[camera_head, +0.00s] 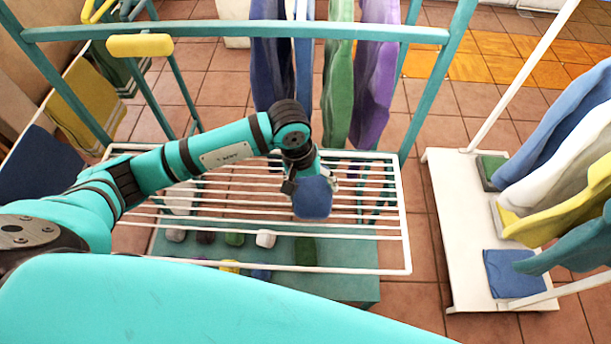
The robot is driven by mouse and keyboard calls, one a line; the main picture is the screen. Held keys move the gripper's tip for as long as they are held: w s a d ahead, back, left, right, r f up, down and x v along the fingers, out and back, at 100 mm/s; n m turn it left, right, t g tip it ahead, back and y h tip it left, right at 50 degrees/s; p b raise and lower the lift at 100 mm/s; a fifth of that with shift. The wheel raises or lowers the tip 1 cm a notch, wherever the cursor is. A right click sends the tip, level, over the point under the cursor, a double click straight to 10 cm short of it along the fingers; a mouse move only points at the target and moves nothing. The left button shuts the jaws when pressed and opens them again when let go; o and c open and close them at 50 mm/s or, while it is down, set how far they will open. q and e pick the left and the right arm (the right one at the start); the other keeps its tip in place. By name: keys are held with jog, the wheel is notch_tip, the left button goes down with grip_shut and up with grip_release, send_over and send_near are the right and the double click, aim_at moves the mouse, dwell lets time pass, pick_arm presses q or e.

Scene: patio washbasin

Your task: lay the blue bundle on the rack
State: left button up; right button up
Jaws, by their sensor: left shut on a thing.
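The blue bundle (312,201) is a small, rounded, dark blue piece. It is held in my left gripper (306,178), which points down and is shut on it. The rack (409,238) is a white frame with several thin parallel bars, in the middle of the head view. The bundle appears over the middle of the rack's bars; whether it touches them I cannot tell. My left arm comes in from the left and hides part of the rack's back left side. My right gripper is not in view.
Several small coloured bundles, such as a green one (305,250) and a white one (265,239), lie below the bars on a teal shelf (350,287). Cloths hang from a teal rail (230,29) behind. A white stand (445,215) with hanging cloths is at the right.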

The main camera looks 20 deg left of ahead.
aim_at(307, 184)
pick_arm(q)
jog(key=shift+w+a, duration=0.5)
jog(key=shift+w, duration=0.2)
jog(key=f, duration=0.1)
jog(key=f+p, duration=0.2)
jog(key=shift+w+a+f, duration=0.2)
jog(key=shift+w+a, duration=0.1)
jog(key=shift+w, duration=0.05)
jog(key=shift+f, duration=0.15)
jog(key=shift+f, duration=0.1)
jog(key=o, duration=1.1)
